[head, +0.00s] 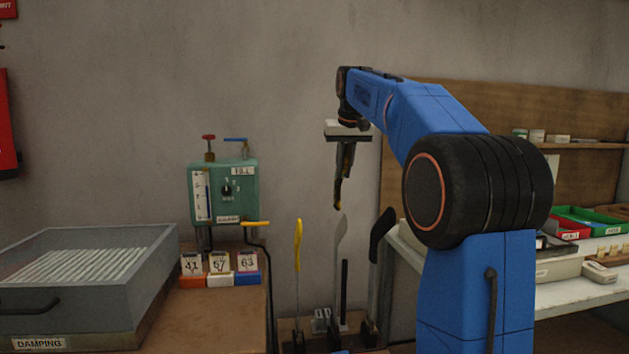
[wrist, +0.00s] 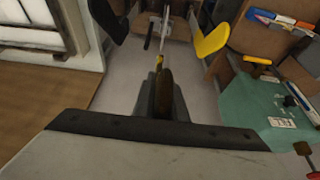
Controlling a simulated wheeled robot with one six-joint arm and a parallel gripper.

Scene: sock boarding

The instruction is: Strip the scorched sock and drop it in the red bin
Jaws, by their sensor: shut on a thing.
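My gripper (head: 345,160) points down in the air above the upright foot-shaped boards and is shut on a thin brown thing. In the wrist view this brown thing (wrist: 165,92) stands between the fingers (wrist: 158,98). It looks like the scorched sock, but its shape is mostly hidden. A yellow board (head: 298,245), a pale grey board (head: 341,243) and a black board (head: 380,236) stand below, apart from the gripper. The yellow board (wrist: 212,40) and black board (wrist: 106,20) show in the wrist view. A small red tray (head: 571,230) lies on the right bench; I cannot tell whether it is the red bin.
A green control box (head: 224,192) with valves stands left of the boards. Numbered blocks (head: 219,280) and a grey ribbed box (head: 92,315) sit on the left bench. The white right bench (head: 590,292) holds a green tray (head: 600,221). Space around the raised gripper looks clear.

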